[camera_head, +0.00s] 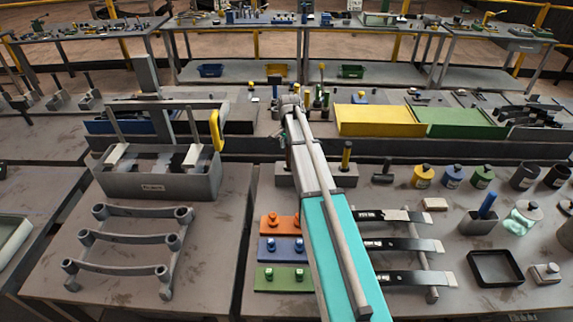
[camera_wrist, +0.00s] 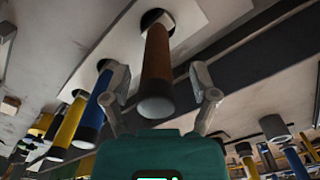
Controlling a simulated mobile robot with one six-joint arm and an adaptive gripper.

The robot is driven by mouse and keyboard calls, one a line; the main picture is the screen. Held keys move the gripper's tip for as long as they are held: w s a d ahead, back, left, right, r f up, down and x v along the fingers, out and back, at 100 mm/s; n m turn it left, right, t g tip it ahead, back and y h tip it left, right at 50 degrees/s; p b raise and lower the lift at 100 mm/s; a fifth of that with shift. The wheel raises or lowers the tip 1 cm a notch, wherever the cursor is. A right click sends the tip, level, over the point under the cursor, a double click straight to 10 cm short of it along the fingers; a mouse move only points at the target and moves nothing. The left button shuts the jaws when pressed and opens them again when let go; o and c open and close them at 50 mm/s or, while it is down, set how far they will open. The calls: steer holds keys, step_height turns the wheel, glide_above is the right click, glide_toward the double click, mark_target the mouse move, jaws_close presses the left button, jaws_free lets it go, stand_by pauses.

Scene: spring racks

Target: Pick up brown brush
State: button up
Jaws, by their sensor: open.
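The brown brush (camera_wrist: 157,62) shows in the wrist view as a brown cylindrical handle with a pale grey end towards the camera. Its other end sits at a dark round hole in a pale holder (camera_wrist: 215,14). My gripper (camera_wrist: 156,82) is open, with one finger on each side of the handle. I see gaps between the fingers and the handle. In the head view my arm reaches forward to the far bench, and its end (camera_head: 291,104) is small there. I cannot make out the brown brush in that view.
In the wrist view a blue-handled brush (camera_wrist: 93,108) and a yellow-handled one (camera_wrist: 66,128) stand left of the brown one. In the head view a yellow tray (camera_head: 375,121) and a green tray (camera_head: 460,123) lie right of my arm's end. Jars and racks crowd the nearer tables.

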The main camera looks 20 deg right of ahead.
jaws_close()
stand_by(0.4)
steer(key=shift+r, duration=0.15)
step_height(320, 180, up, 10)
steer(key=p, duration=1)
stand_by(0.7)
